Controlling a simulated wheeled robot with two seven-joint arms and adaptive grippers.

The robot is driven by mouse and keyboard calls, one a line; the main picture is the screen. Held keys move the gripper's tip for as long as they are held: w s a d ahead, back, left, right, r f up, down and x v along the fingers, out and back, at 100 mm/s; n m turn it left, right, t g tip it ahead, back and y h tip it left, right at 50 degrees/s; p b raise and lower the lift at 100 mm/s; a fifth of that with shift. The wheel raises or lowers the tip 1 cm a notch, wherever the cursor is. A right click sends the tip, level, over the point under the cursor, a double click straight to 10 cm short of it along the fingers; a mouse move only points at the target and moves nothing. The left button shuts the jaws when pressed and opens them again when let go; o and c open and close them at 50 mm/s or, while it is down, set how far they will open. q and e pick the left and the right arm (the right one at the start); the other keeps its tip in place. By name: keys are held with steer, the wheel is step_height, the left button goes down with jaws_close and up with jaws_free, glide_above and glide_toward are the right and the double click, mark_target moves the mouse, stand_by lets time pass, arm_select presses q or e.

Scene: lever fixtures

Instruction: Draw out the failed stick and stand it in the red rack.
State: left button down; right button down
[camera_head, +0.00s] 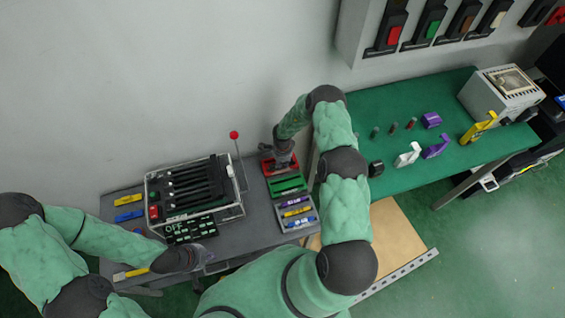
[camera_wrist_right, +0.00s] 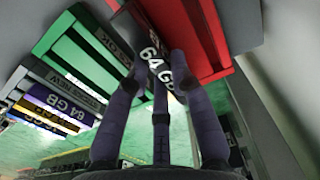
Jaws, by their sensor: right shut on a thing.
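My right gripper (camera_head: 283,152) is at the red rack (camera_head: 266,166), beyond the green rack. In the right wrist view its fingers (camera_wrist_right: 160,75) are closed on a dark stick (camera_wrist_right: 153,52) with white "64 GB" lettering. The stick's far end is against or in the red rack (camera_wrist_right: 205,28); I cannot tell how deep it sits. The slotted machine (camera_head: 190,188) has dark slots and a red-knobbed lever (camera_head: 234,136) standing up. My left gripper (camera_head: 198,257) is low at the grey bench's front edge, and its fingers are too small to read.
The green rack (camera_head: 287,185) and a grey tray (camera_head: 312,212) of coloured sticks are beside the red rack. A blue stick (camera_head: 128,199) and yellow sticks lie left. A dark panel (camera_head: 190,230) reads "OFF". The green table (camera_head: 400,178) holds small parts.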

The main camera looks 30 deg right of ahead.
steer(key=shift+f+b, duration=0.55)
steer(key=shift+f, duration=0.25)
steer(key=c, duration=1)
jaws_free()
step_height(320, 180, up, 12)
